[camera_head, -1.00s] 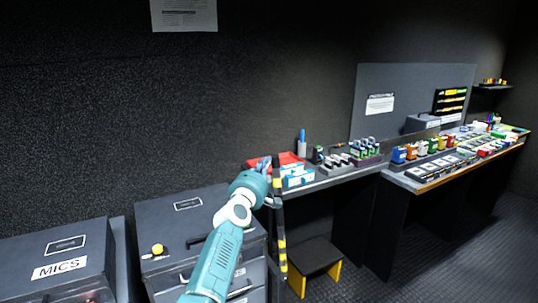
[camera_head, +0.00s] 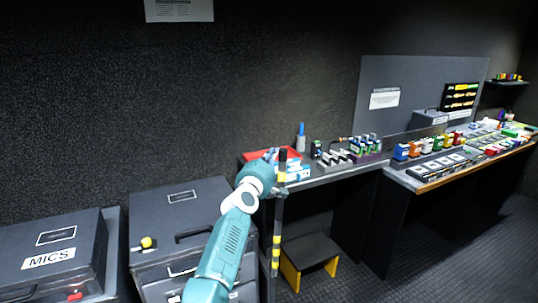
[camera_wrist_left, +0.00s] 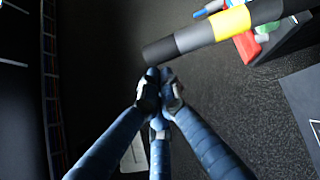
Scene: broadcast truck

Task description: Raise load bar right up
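The load bar (camera_head: 278,215), a slim black and grey bar with yellow bands, stands nearly upright in the head view, leaning slightly with its top to the right. My left gripper (camera_head: 269,157) is by its upper end, with the bar partly in front of it. In the left wrist view the bar's dark end and yellow band (camera_wrist_left: 232,21) cross the top. The left gripper's fingers (camera_wrist_left: 160,78) come together just below that end, with no bar visible between them. Contact with the bar cannot be told. My right gripper is not in view.
A drawer cabinet (camera_head: 172,215) and a MICS case (camera_head: 50,245) stand at the left. A desk with a red tray (camera_head: 262,156) and small items is behind the bar. A step stool (camera_head: 310,252) sits below. A long console (camera_head: 440,180) runs right.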

